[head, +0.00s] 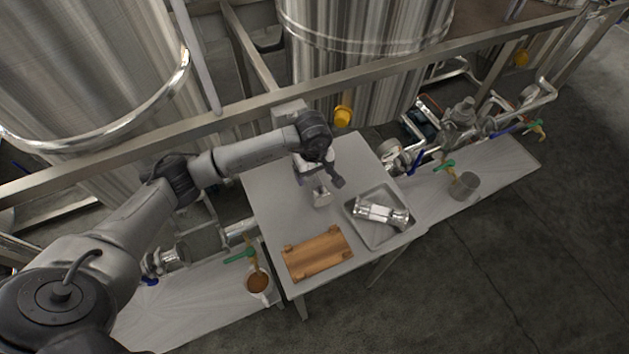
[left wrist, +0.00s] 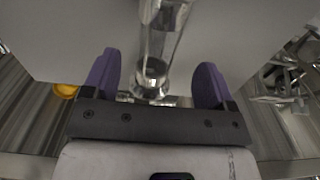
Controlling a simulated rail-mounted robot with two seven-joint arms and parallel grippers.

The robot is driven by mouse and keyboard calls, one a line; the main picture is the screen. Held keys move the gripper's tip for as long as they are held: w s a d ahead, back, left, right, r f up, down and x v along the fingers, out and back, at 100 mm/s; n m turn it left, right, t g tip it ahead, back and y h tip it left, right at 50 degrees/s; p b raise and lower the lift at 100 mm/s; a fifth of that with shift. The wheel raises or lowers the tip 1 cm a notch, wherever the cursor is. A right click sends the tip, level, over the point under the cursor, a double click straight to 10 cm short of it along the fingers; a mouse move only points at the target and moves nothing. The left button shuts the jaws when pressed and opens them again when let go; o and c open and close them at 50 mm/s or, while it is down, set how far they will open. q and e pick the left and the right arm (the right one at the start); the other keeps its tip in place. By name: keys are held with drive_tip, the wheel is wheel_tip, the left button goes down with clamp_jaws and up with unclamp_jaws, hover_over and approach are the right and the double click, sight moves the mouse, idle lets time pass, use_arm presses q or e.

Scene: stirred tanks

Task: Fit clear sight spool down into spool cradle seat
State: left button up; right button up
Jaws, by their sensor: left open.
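A clear, shiny spool with bright flanged ends (head: 383,213) lies on its side in the tray on the table. The brown spool cradle (head: 318,252) sits empty at the table's front, left of the tray. My left gripper (head: 322,184) is open over the table, behind the cradle and left of the tray. Its purple fingers (left wrist: 153,82) stand apart in the left wrist view. A clear tube with a metal ring end (left wrist: 163,45) shows between them there, not gripped. A short grey piece (head: 321,197) shows just below the fingers; I cannot tell whether it is that tube.
The grey tray (head: 378,240) has a raised rim. The bare table (head: 270,195) is free at left. A steel rail and tanks stand behind. A yellow cap (head: 342,116) juts out near the back edge. Valves, a brown-filled cup (head: 257,282) and a metal cup (head: 464,185) flank the table.

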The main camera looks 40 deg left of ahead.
sight(314, 177)
use_arm(q)
drive_tip(key=shift+w+f, duration=0.2)
drive_tip(key=shift+f, duration=2.6)
drive_tip(key=c, duration=1.4)
drive_tip(key=shift+o, duration=0.2)
drive_tip(key=shift+r, duration=0.15)
